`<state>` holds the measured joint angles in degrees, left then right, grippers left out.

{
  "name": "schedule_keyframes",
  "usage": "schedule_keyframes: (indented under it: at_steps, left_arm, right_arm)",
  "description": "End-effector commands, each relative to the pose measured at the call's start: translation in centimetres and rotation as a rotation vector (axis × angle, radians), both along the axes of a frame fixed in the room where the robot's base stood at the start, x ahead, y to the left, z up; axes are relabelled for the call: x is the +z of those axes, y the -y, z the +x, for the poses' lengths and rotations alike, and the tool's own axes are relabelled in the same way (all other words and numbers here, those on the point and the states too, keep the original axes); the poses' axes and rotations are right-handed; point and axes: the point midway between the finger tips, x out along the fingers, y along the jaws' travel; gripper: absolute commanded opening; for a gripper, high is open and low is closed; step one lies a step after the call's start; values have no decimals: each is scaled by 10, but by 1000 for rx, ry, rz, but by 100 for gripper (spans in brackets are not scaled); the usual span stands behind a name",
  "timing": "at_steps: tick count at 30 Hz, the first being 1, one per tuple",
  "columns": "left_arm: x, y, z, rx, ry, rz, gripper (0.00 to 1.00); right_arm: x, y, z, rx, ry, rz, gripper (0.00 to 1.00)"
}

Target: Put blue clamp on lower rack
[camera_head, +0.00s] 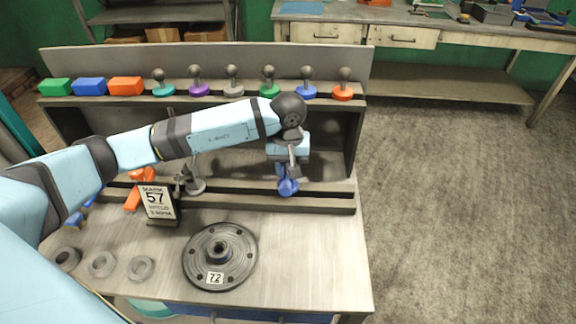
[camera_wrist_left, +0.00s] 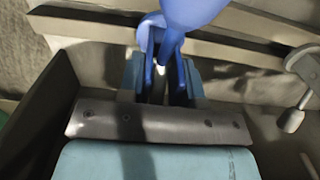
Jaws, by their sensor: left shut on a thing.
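The blue clamp (camera_head: 287,186) is in my left gripper (camera_head: 290,166), over the right part of the lower rack (camera_head: 328,202) on the workbench. In the left wrist view the blue clamp (camera_wrist_left: 188,15) stands up between the fingers of my left gripper (camera_wrist_left: 158,75), which is shut on it. The rack's slotted rail (camera_wrist_left: 90,27) runs behind it there. I cannot tell whether the clamp touches the rack. My right gripper is not in view.
A round flange (camera_head: 220,256) and rings (camera_head: 102,264) lie in front.

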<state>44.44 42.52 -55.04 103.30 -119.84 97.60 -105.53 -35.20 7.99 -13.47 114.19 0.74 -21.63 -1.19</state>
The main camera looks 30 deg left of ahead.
Motion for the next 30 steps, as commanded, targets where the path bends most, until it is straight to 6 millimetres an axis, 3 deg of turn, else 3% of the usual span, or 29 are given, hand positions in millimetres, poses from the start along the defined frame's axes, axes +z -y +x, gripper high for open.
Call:
schedule_keyframes:
  at_steps: [30]
  left_arm:
    - [-24, 0, 1, 0, 2, 0, 3]
  right_arm:
    - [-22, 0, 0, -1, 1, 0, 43]
